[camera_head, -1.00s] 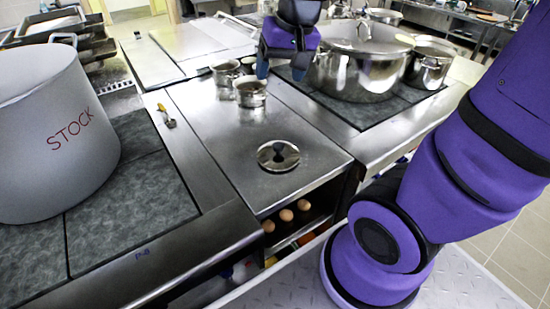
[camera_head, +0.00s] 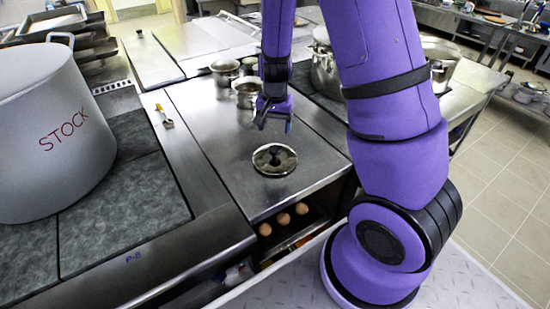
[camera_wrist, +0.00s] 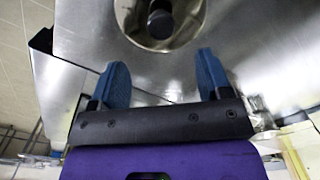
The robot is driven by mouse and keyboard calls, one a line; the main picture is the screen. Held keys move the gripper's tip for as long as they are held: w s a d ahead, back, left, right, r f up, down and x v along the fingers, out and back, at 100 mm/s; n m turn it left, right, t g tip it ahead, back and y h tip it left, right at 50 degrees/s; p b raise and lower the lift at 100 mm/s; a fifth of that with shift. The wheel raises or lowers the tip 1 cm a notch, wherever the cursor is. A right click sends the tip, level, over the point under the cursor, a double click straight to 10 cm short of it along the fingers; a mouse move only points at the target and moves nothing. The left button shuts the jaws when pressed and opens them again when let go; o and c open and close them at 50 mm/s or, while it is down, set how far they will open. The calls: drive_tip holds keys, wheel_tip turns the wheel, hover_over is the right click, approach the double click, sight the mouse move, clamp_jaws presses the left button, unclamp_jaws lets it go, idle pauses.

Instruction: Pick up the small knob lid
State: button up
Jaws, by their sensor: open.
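The small knob lid (camera_head: 267,160) is a round, shiny metal lid with a black knob, lying flat on the bare steel counter (camera_head: 225,145). My gripper (camera_head: 273,126) is above the counter, just behind the lid in the head view, with its fingers pointing down. In the wrist view the lid (camera_wrist: 145,30) is at the top, partly cut off by the frame edge, with its dark knob showing. There my gripper (camera_wrist: 160,75) has two blue fingers spread apart with nothing between them, and the knob lies beyond the fingertips.
Small steel pots (camera_head: 247,92) stand behind my gripper. A large grey stockpot (camera_head: 50,130) is on the left hob, with a yellow-handled utensil (camera_head: 164,117) near it. Eggs (camera_head: 283,219) sit on a shelf below the counter. The counter around the lid is clear.

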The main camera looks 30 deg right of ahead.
sight(275, 148)
wheel_tip(275, 148, down, 5)
drive_tip(key=shift+w+d+f, duration=0.1)
drive_tip(key=shift+f, duration=1.25)
drive_tip(key=shift+w+d+f, duration=0.1)
drive_tip(key=shift+f, duration=1.2)
drive_tip(key=c, duration=1.1)
